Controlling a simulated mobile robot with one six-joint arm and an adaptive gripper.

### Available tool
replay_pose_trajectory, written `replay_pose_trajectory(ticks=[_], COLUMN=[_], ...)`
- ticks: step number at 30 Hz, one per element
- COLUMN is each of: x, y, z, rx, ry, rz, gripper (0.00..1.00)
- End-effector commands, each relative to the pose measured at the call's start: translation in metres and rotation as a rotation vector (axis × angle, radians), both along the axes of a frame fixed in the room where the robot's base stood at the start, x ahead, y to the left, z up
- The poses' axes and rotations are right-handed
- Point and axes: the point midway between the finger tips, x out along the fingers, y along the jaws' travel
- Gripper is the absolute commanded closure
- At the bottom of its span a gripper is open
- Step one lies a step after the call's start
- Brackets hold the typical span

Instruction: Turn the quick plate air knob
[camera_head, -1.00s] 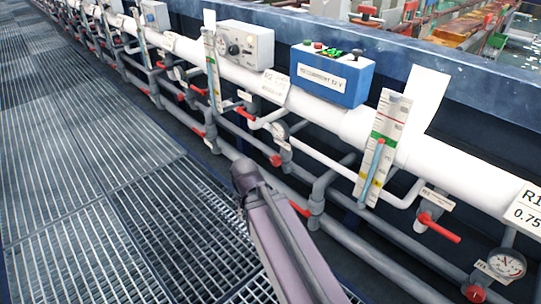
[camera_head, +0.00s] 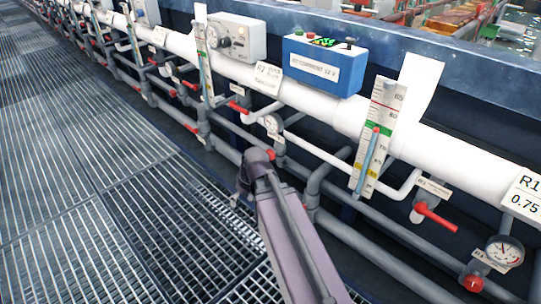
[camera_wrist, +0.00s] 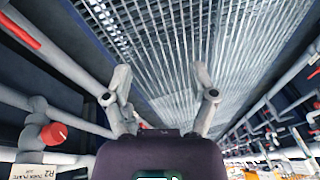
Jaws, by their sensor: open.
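The quick plate air knob (camera_wrist: 54,134) is a round red knob on a grey valve at the lower left of the wrist view. A white tag (camera_wrist: 38,171) below it reads R2 and what looks like quick plate air. A red knob (camera_head: 271,154), apparently the same one, shows beside the end of my arm in the head view, below a small gauge (camera_head: 271,124). My gripper (camera_wrist: 160,82) is open and empty, its two fingers wide apart over the floor grating. The knob is to the left of the fingers, not between them. The fingers are not clear in the head view.
Grey pipes with several red-handled valves run along the rack. A long red lever (camera_head: 436,218), another gauge (camera_head: 505,251) and a thermometer scale (camera_head: 380,140) are to the right. A blue control box (camera_head: 328,66) sits above. The floor grating (camera_head: 90,200) at left is clear.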

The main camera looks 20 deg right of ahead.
Motion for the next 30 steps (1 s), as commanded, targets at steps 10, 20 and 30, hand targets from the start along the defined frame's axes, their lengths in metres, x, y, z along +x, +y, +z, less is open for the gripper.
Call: replay_pose_trajectory(ticks=[10, 20, 30], x=[0.055, 0.089, 0.095], y=[-0.068, -0.162, -0.237], z=[-0.008, 0.004, 0.021], rx=[0.169, 0.171, 0.087], ry=[-0.341, -0.723, -0.97], rz=[0.094, 0.107, 0.076], gripper=[0.26, 0.26, 0.26])
